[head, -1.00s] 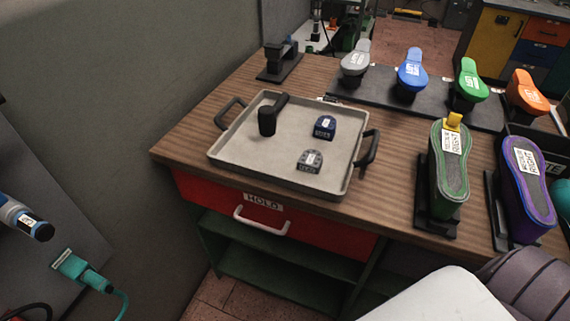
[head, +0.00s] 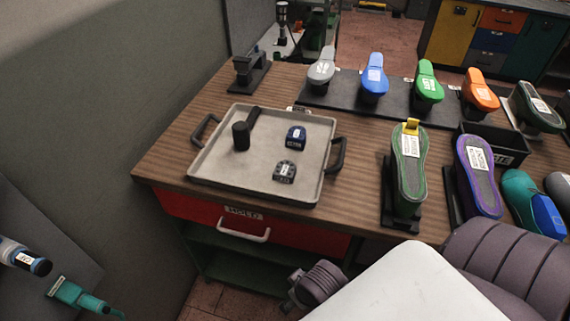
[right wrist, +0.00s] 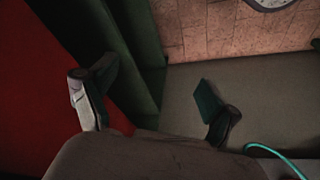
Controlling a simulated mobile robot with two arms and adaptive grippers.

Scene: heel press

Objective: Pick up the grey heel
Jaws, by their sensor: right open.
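The grey heel (head: 284,171) lies in the shallow grey tray (head: 213,178), near its front right part, with a white label on it. The grey heel does not show in that view. My left gripper is in neither view.
A black mallet (head: 242,135) lies in the tray, left of the heels. Tray handles stick out at both sides. A row of coloured shoe forms and upright soles (head: 408,170) stand to the right. The drawer handle (head: 243,233) juts out below the table's front edge.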

